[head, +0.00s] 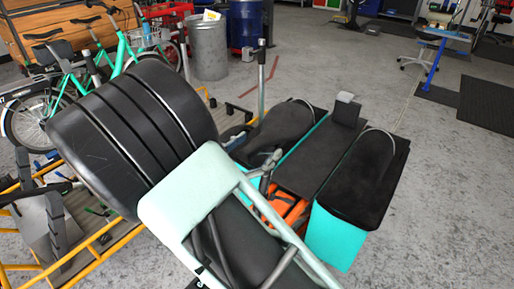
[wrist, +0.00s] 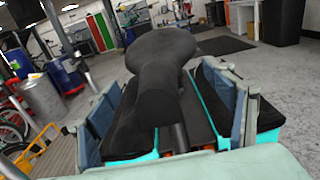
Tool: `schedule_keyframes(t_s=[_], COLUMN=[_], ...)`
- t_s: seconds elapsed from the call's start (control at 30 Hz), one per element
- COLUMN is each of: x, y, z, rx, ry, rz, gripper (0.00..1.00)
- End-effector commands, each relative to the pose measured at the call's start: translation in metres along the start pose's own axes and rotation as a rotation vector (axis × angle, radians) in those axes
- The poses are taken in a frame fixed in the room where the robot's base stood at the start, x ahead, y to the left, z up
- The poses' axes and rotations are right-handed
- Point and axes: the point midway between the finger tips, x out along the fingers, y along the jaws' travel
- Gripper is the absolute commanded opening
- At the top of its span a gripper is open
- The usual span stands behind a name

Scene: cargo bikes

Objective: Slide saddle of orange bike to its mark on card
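The black saddle (wrist: 165,80) fills the middle of the wrist view, its narrow nose towards me and its wide end away. A dark seat post (wrist: 176,137) shows below the nose. My gripper (wrist: 168,108) is open, with one finger to the left of the nose and one to the right. Gaps show on both sides, so it does not appear to grip the saddle.
Teal boxes with black tops (head: 338,234) flank a dark middle panel (head: 314,158). Orange parts (head: 284,207) show beside my wrist. A yellow-framed cargo bike (head: 98,238), a green bike (head: 122,53) and a metal bin (head: 209,50) stand left.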

Motion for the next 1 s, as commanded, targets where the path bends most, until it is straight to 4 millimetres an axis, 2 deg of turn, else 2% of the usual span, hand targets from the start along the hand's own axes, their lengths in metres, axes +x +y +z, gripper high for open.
schedule_keyframes(t_s=[0.27,0.37,0.73,0.9,1.0], x=[-0.007,-0.021,-0.097,-0.115,-0.12], y=[0.001,0.001,0.001,0.0,0.0], z=[-0.002,-0.002,-0.001,-0.001,-0.001], rx=[-0.002,-0.002,-0.001,-0.001,-0.001], ry=[0.004,0.004,0.002,0.001,0.002], rz=[0.003,0.003,0.003,0.001,0.001], gripper=[0.75,0.75,0.75,0.75,0.75])
